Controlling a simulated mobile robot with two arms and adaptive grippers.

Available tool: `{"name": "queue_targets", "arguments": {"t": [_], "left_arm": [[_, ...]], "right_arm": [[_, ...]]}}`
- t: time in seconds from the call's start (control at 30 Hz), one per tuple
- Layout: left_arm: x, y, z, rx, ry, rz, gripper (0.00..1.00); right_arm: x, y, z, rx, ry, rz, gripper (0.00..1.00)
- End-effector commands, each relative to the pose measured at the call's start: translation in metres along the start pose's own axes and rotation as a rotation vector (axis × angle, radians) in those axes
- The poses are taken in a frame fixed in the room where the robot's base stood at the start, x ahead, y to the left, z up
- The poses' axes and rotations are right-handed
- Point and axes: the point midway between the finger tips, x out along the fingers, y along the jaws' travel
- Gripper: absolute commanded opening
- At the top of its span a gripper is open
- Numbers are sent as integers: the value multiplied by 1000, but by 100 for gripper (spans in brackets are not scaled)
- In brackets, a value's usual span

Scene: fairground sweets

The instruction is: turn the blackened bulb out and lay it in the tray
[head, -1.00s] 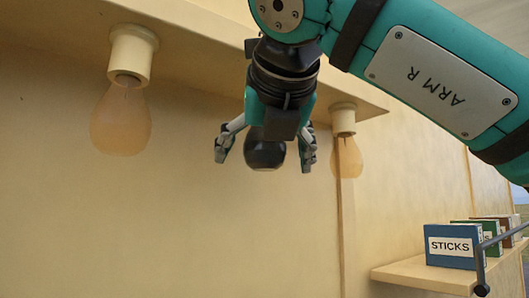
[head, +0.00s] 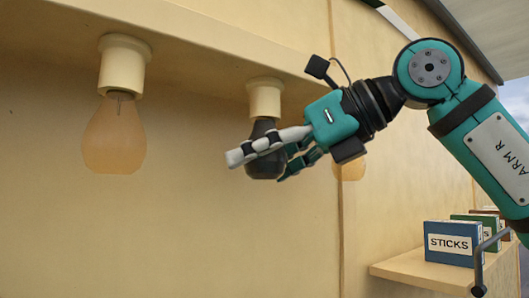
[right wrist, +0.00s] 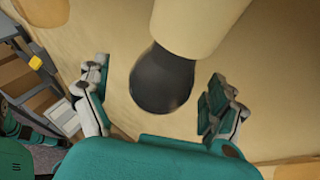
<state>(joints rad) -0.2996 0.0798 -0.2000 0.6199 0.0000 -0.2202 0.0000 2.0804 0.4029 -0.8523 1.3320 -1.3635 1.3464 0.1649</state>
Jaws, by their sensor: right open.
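The blackened bulb (head: 264,160) hangs upright from a cream socket (head: 265,97) under the ledge, in the middle of the head view. My right gripper (head: 260,167) reaches it from the right, its fingers open at either side of the glass, one in front partly hiding it. In the right wrist view the dark bulb (right wrist: 162,80) lies between the two spread fingers, with a gap on each side. The socket (right wrist: 195,25) shows above it. I cannot make out the tray in either view. My left gripper is not in view.
A clear amber bulb (head: 115,135) hangs in a socket to the left. Another amber bulb (head: 351,167) is mostly hidden behind my right gripper. A shelf (head: 410,270) at lower right holds a blue "STICKS" box (head: 452,243) and other boxes. The wall below the bulbs is clear.

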Motion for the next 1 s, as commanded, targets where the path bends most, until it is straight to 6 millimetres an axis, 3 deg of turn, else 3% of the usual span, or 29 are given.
{"name": "queue_targets", "arguments": {"t": [0.77,1.0], "left_arm": [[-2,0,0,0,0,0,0],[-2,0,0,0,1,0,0]], "right_arm": [[-1,-2,-1,1,2,-3,94],[-1,-2,-1,1,2,-3,62]]}}
